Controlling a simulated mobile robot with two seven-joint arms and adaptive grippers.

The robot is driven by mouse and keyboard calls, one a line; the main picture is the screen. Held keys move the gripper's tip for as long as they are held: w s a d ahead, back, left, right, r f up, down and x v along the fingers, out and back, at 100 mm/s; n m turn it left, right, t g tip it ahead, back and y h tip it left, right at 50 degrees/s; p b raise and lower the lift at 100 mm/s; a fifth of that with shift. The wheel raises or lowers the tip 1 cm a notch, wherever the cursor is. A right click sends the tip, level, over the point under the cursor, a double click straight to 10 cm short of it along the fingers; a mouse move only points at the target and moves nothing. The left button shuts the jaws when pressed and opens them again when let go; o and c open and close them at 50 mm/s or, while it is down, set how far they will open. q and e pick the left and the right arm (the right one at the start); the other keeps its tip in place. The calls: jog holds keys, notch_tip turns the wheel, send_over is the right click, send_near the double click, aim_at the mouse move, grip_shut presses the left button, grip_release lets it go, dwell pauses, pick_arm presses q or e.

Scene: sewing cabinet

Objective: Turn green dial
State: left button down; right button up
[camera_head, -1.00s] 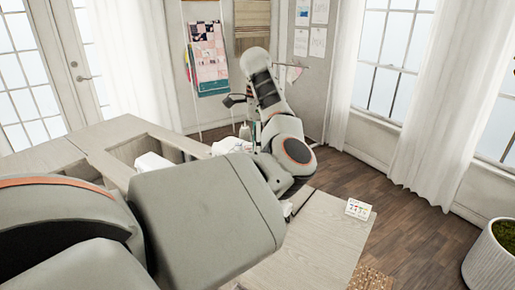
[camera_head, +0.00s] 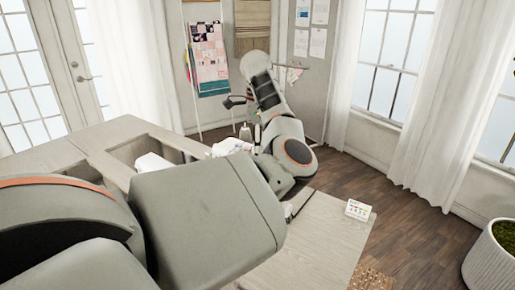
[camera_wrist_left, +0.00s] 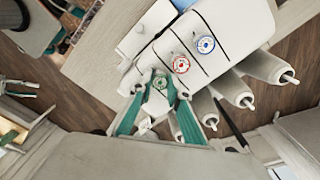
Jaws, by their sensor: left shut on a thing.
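The green dial (camera_wrist_left: 160,82) is on the front of a white sewing machine (camera_wrist_left: 215,22) in the left wrist view. The teal fingers of my left gripper (camera_wrist_left: 157,86) are on either side of the dial and shut on it. A red dial (camera_wrist_left: 181,64) and a blue dial (camera_wrist_left: 205,45) sit in a row beside it, up and to the right. In the head view my left arm hides the green dial and most of the machine.
Several white thread cones (camera_wrist_left: 272,68) stick out beside the machine, close to my left gripper. In the head view the wooden cabinet top (camera_head: 325,235) carries a small card (camera_head: 358,210). An open recess (camera_head: 145,148) lies at the left.

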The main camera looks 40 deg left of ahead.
pick_arm(q)
jog(key=m+p, duration=0.1)
jog(key=m, duration=0.3)
jog(key=shift+r+p, duration=0.1)
jog(key=shift+p, duration=0.2)
jog(key=shift+m, duration=0.6)
jog(key=shift+m+p, duration=0.45)
jog(key=shift+m, duration=1.15)
jog(key=shift+m+p, duration=0.35)
jog(key=shift+m, duration=0.75)
pick_arm(e)
jog(key=shift+s+d+r+h, duration=0.2)
jog(key=shift+s+d, duration=0.1)
jog(key=shift+d, duration=0.2)
jog(key=shift+s+d+r+h, duration=0.15)
jog(key=shift+s+d+h, duration=0.1)
jog(key=shift+d, duration=0.25)
pick_arm(q)
jog(key=c, duration=1.9)
grip_release()
pick_arm(e)
jog(key=shift+d, duration=0.1)
